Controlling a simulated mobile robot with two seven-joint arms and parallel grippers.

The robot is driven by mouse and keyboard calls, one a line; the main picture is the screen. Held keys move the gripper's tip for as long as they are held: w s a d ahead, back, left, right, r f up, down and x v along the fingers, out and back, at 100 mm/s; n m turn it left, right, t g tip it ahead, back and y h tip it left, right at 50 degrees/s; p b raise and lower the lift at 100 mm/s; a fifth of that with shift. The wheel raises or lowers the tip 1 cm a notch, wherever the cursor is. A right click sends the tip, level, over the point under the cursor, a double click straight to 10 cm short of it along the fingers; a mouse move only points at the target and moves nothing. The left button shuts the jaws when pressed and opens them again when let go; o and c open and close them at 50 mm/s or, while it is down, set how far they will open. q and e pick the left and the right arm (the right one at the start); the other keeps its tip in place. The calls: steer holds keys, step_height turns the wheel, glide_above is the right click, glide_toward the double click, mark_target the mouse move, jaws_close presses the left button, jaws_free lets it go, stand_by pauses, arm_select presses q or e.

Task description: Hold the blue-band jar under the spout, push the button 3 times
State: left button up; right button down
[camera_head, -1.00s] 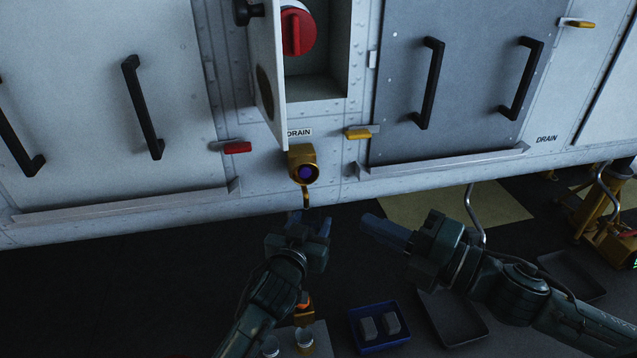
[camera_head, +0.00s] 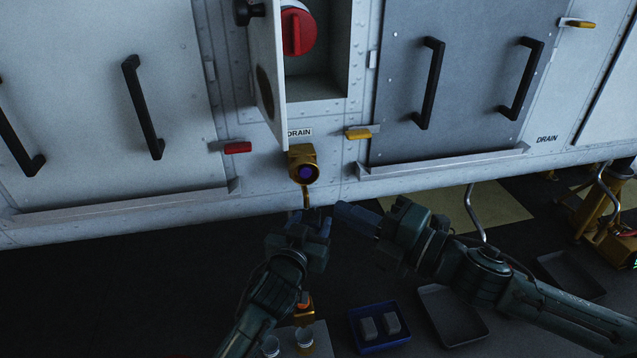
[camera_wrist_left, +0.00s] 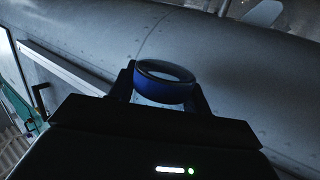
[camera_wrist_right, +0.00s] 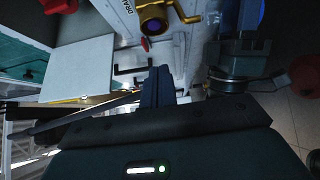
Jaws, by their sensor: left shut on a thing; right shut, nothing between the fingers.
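The brass drain fitting (camera_head: 303,155) is on the panel under the DRAIN label, with a purple button (camera_head: 306,173) on its front and a thin spout (camera_head: 306,197) pointing down. My left gripper (camera_head: 312,224) is just below the spout tip, shut on the blue-band jar (camera_wrist_left: 166,82). The jar's blue rim shows between the fingers in the left wrist view; in the head view the gripper largely hides it. Whether its mouth is exactly under the spout I cannot tell. My right gripper (camera_head: 340,215) is shut and empty, right of the left gripper and below the button.
An open hatch door (camera_head: 266,65) stands above the fitting, beside a red knob (camera_head: 298,32). Below are two jars (camera_head: 304,340) (camera_head: 270,346), a blue tray (camera_head: 362,348) with two grey blocks, and a grey tray (camera_head: 452,318). A red latch (camera_head: 237,148) and a yellow latch (camera_head: 358,134) flank the fitting.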

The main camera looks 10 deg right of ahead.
mark_target(304, 170)
steer(key=w+a, duration=0.1)
steer(key=w, duration=0.1)
steer(key=w+a, duration=0.1)
steer(key=w, duration=0.1)
steer(key=w+a, duration=0.1)
steer(key=w, duration=0.1)
steer(key=shift+w+a+r, duration=0.15)
steer(key=shift+w+a, duration=0.1)
steer(key=shift+w, duration=0.7)
